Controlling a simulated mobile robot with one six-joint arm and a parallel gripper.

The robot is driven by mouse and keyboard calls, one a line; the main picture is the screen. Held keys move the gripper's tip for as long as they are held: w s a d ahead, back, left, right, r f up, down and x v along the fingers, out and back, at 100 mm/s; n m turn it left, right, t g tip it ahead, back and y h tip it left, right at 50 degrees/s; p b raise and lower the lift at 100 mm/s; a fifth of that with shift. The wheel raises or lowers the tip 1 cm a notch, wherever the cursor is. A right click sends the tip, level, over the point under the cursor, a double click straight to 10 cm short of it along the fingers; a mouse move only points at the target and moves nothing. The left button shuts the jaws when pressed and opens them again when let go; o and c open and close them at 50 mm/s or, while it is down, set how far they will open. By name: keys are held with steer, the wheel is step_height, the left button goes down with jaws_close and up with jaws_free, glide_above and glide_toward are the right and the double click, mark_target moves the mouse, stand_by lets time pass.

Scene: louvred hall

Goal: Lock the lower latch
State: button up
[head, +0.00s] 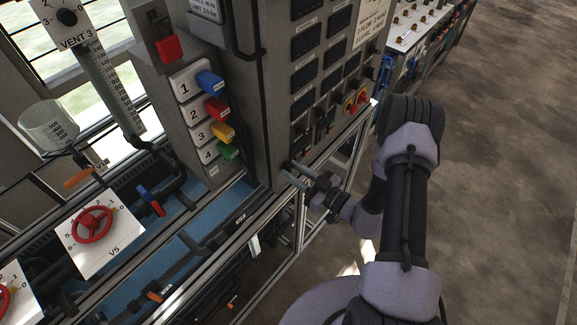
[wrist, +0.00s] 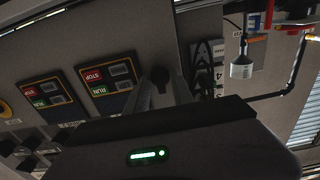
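My gripper (head: 293,174) is low beside the grey cabinet (head: 256,112), near its lower front corner in the head view. Its two pale fingers are apart. In the wrist view my gripper (wrist: 164,84) points at a grey panel face. The handle is hidden or too small in the head view.
Numbered coloured plugs (head: 217,108) sit on the cabinet's left side. Red valve wheel V5 (head: 91,224) is at lower left. A red-yellow switch (head: 357,101) is on the cabinet front. RUN/STOP panels (wrist: 107,84) lie left in the wrist view. Open floor (head: 500,170) is at right.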

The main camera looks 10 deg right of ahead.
steer(key=shift+o, duration=0.3)
steer(key=v, duration=0.7)
steer(key=shift+p, duration=0.3)
steer(key=v, duration=1.7)
